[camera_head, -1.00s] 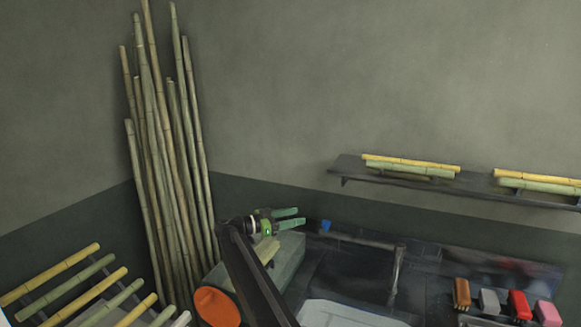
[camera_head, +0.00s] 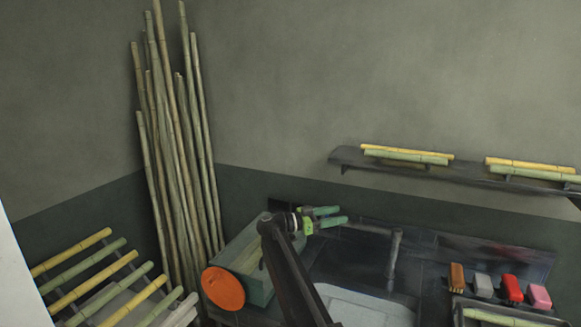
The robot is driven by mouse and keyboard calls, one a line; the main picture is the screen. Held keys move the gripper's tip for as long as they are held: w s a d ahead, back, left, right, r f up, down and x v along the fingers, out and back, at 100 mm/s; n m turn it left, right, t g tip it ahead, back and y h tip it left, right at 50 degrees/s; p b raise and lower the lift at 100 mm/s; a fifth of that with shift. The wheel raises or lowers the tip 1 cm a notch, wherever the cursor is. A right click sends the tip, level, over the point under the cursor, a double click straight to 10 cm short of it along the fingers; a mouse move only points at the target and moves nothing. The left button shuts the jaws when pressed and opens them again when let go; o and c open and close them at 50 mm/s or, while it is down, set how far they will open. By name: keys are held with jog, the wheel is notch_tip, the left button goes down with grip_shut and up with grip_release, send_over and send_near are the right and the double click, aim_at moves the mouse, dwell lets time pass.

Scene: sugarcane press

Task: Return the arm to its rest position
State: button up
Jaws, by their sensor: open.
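My gripper (camera_head: 334,216) is at the end of my dark arm, which reaches up from the bottom middle of the picture. Its two green fingers point right and stand apart, with nothing between them. The gripper shows in front of the dark counter (camera_head: 350,262), just right of a grey-green box (camera_head: 257,287). My arm hides part of the box and the counter.
An orange disc (camera_head: 223,289) is at the box's near end. Tall canes (camera_head: 175,150) lean in the corner, and a cane rack (camera_head: 100,280) stands at left. Brushes and sponges (camera_head: 509,288) line the counter's right. A wall shelf (camera_head: 470,178) holds canes.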

jog(key=w+d+r+n+t+y+b, duration=0.1)
jog(key=d+r+n+t+y+b, duration=0.3)
jog(key=d+n+t, duration=0.6)
jog(key=s+a+f+n+y, duration=0.4)
jog(key=a+f+n+y, duration=0.15)
jog(key=f+y, duration=0.3)
jog(key=s+a+f+n+y, duration=0.45)
jog(key=a+f+y, duration=0.3)
jog(key=f, duration=0.25)
jog(key=s+d+f+m+g, duration=0.1)
jog(key=s+f+g, duration=0.3)
jog(key=s, duration=0.5)
jog(key=s+d+f+m+g+h, duration=0.1)
jog(key=s+d+f+m+g, duration=0.1)
jog(key=s+f+g, duration=0.3)
jog(key=s+d+f+m+g, duration=0.1)
jog(key=s+f+g, duration=0.4)
jog(key=s, duration=0.7)
jog(key=shift+s+d+f+m+h, duration=0.3)
jog(key=shift+f+h, duration=0.1)
jog(key=shift+f, duration=0.15)
